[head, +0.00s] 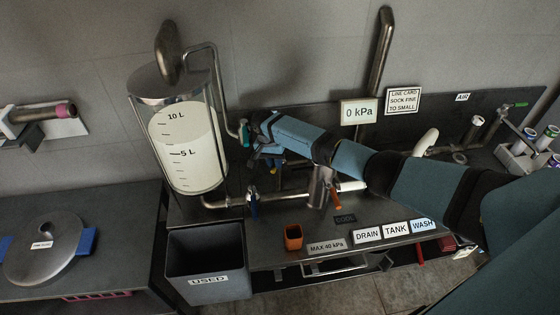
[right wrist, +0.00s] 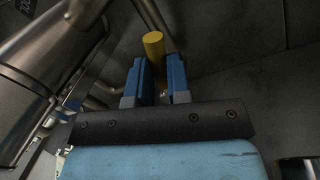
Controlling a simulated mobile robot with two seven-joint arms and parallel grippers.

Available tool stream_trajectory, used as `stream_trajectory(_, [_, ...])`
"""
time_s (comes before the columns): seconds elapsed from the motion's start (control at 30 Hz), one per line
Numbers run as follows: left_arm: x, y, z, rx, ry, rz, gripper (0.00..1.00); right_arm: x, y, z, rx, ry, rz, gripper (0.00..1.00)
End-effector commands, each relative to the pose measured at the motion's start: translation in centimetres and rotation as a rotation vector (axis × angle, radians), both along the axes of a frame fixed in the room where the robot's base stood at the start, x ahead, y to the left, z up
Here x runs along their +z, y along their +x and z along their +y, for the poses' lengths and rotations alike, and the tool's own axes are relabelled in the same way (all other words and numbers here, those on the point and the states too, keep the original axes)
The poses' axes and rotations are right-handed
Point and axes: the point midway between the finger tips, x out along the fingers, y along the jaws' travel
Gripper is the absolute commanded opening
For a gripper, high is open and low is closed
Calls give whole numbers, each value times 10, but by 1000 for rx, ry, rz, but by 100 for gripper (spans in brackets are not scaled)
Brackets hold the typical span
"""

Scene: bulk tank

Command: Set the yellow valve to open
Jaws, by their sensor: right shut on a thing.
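The yellow valve handle (right wrist: 154,44) shows in the right wrist view as a short yellow bar between the two blue fingers of my right gripper (right wrist: 158,78). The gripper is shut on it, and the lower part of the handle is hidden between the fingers. In the head view my right arm reaches in from the right, and its gripper (head: 265,157) is at the pipework just right of the clear tank (head: 186,150). My gripper and arm mostly cover the yellow valve there. I cannot tell its setting. My left gripper is not in view.
A green handle (head: 244,134), a blue handle (head: 254,204) and an orange handle (head: 336,198) sit on nearby pipes. The gauge sign (head: 358,112) reads 0 kPa. A small orange cup (head: 293,238) and a grey bin (head: 208,265) marked USED are in front.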

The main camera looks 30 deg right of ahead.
Motion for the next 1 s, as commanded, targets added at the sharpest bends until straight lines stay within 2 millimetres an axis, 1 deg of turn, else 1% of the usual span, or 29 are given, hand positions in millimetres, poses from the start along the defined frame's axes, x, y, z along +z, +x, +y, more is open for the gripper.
stream_trajectory(0.03, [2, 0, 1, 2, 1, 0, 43, 6, 5, -1, -15, -1, -10, 0])
stream_trajectory(0.3, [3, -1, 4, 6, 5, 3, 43, 6, 7, 0, -61, -1, -9, 0])
stream_trajectory(0.67, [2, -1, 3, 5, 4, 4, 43, 5, 7, 0, -65, -2, -9, 0])
stream_trajectory(0.7, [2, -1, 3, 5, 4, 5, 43, 5, 7, 0, -65, -2, -9, 20])
stream_trajectory(0.77, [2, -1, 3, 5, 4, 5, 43, 5, 6, 0, -64, -2, -9, 33])
stream_trajectory(0.8, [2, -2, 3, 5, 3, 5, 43, 4, 6, 0, -64, -2, -7, 43])
stream_trajectory(1.0, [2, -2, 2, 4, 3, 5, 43, 2, 4, 1, -64, -1, -4, 43])
